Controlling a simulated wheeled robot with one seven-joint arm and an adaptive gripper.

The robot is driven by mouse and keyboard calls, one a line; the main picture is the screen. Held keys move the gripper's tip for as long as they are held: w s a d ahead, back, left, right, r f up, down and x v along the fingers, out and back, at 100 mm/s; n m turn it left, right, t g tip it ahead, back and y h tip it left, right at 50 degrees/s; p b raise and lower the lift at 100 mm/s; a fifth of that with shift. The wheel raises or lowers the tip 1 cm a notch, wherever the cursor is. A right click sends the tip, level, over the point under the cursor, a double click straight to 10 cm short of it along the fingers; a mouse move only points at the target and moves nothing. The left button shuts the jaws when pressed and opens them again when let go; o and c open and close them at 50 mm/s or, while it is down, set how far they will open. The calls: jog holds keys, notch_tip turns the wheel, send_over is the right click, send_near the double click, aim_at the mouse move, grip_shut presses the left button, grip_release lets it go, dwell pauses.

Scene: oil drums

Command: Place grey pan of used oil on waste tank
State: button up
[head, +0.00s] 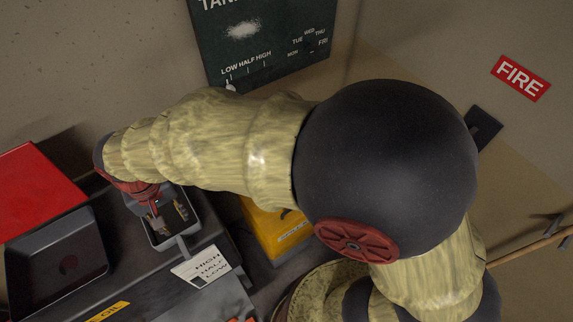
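A small grey pan (191,230) with a pale rim sits on a dark grey surface at lower left, with a short strip like a handle at its near edge. My gripper (167,214) points down at this pan, its fingers over or inside it. Whether they touch or grip it I cannot tell. Part of the pan is hidden by my gripper. A larger dark grey square tray (50,275) with a round dark red mark lies to its left. The waste tank is not clearly identifiable; a dark grey body with a yellow label ending in "OIL" (107,312) shows at the bottom.
A red box or lid (35,190) is at far left. A white card reading HIGH, HALF, LOW (207,265) lies below the pan. A yellow container (268,240) stands to the right, partly behind my arm. A dark board (265,40) hangs on the wall behind.

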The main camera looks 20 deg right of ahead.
jog(key=w+d+r+m+t, duration=0.1)
jog(key=d+r, duration=0.3)
jog(key=d, duration=0.3)
jog(key=w+d+r+t+y, duration=0.1)
jog(key=d+r, duration=0.3)
jog(key=d, duration=0.3)
jog(key=d+r+m+t, duration=0.1)
jog(key=d+r, duration=0.3)
jog(key=d, duration=0.4)
jog(key=s+d+r+t, duration=0.1)
jog(key=s+d, duration=0.3)
jog(key=d, duration=0.3)
jog(key=s+d+r+m+t+h, duration=0.1)
jog(key=s+d+r, duration=0.1)
jog(key=s+d, duration=0.2)
jog(key=d, duration=0.3)
jog(key=shift+s+d, duration=0.15)
jog(key=shift+d, duration=0.15)
notch_tip(320, 180, down, 16)
jog(key=b, duration=1.6)
jog(key=shift+r, duration=0.15)
